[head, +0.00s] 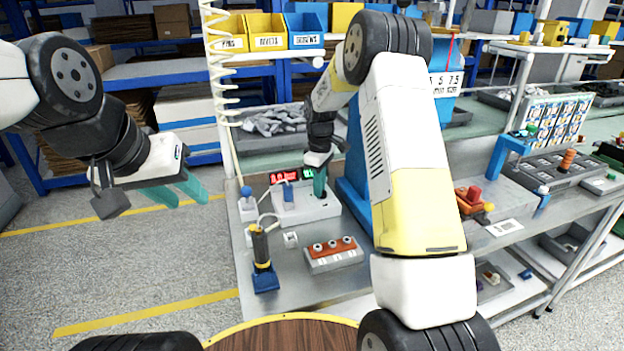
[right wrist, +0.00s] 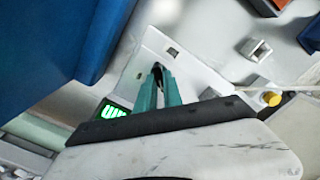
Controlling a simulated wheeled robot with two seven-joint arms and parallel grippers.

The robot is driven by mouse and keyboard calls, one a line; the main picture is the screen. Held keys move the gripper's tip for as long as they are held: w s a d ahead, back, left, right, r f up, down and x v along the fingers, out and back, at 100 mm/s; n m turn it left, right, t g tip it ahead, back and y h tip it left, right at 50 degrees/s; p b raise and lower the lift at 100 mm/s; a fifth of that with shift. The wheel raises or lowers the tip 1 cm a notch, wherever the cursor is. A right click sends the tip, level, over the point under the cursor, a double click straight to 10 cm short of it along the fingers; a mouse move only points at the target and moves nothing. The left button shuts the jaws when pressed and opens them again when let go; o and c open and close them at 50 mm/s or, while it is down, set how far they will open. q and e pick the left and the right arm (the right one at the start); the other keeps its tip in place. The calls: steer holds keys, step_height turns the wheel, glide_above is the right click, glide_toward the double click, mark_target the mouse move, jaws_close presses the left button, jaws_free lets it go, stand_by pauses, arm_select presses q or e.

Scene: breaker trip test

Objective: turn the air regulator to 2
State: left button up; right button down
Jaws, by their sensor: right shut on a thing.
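A grey block with a blue round knob (head: 247,203) stands at the bench's left end, near the coiled hose; it may be the air regulator, but no scale is readable. A white box (head: 291,212) with red and green displays stands right of it; the green display also shows in the right wrist view (right wrist: 115,112). My right gripper (head: 320,190) reaches down to this box, its teal fingers shut on a small dark part (right wrist: 158,74) at its top. The fingers largely hide that part. My left gripper (head: 186,196) is open and empty, left of the bench over the floor.
A dark tool with a yellow band (head: 259,245) stands in a blue holder in front. An orange-and-grey block (head: 333,253) and a small white part (head: 290,240) lie nearby. A coiled white hose (head: 222,90) hangs at left. A blue post (head: 349,200) stands close right of the box.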

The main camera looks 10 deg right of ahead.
steer(key=c, duration=1.5)
jaws_free()
steer(key=shift+r, duration=0.25)
steer(key=r, duration=0.3)
steer(key=shift+s+r, duration=0.15)
steer(key=shift+s, duration=0.15)
steer(key=s+a, duration=0.1)
steer(key=s, duration=0.4)
steer(key=s+a+r, duration=0.1)
steer(key=s, duration=0.4)
steer(key=s+a, duration=0.1)
steer(key=s, duration=0.4)
steer(key=shift+r, duration=0.15)
